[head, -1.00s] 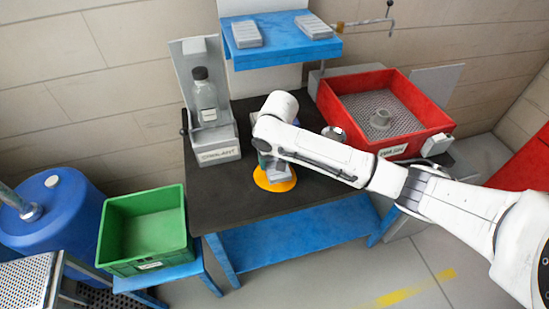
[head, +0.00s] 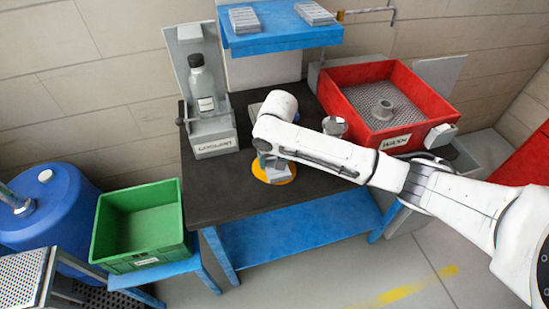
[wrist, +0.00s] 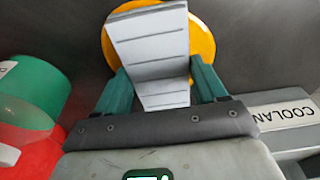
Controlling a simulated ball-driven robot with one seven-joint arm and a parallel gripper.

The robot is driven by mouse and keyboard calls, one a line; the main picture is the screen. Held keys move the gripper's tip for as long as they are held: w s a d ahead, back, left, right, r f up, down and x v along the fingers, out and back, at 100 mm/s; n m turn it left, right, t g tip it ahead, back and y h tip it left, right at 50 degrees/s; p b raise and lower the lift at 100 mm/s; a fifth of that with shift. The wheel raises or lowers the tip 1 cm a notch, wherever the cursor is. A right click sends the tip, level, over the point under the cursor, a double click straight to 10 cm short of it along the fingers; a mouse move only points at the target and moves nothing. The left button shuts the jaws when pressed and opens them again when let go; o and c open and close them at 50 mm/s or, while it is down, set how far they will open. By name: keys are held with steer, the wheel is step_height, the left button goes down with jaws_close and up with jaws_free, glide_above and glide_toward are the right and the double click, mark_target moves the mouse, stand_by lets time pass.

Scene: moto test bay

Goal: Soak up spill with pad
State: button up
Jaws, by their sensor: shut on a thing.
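The spill (head: 259,170) is a round orange-yellow patch on the dark worktop. It also shows in the wrist view (wrist: 203,38), behind the pad. The pad (wrist: 150,50) is a pale grey slab with dark cross lines, between my two teal fingers. My gripper (head: 270,160) is shut on the pad and points down over the spill. In the head view the pad (head: 279,173) overlaps the spill's right part. My wrist hides some of both. I cannot tell whether the pad touches the spill.
A coolant stand (head: 213,133) with a bottle (head: 203,92) is left of the spill. A red wash tray (head: 435,113) and a small metal jar (head: 334,126) are to the right. A green crate (head: 140,249) and blue drum (head: 55,205) stand lower left. A blue shelf (head: 282,35) hangs behind.

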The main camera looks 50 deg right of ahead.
steer(key=shift+f, duration=0.55)
steer(key=shift+r, duration=0.1)
stand_by(4.7)
step_height(320, 180, up, 6)
steer(key=p, duration=0.5)
steer(key=shift+p, duration=0.3)
steer(key=shift+r, duration=1.45)
steer(key=d+b, duration=0.1)
steer(key=d, duration=1.2)
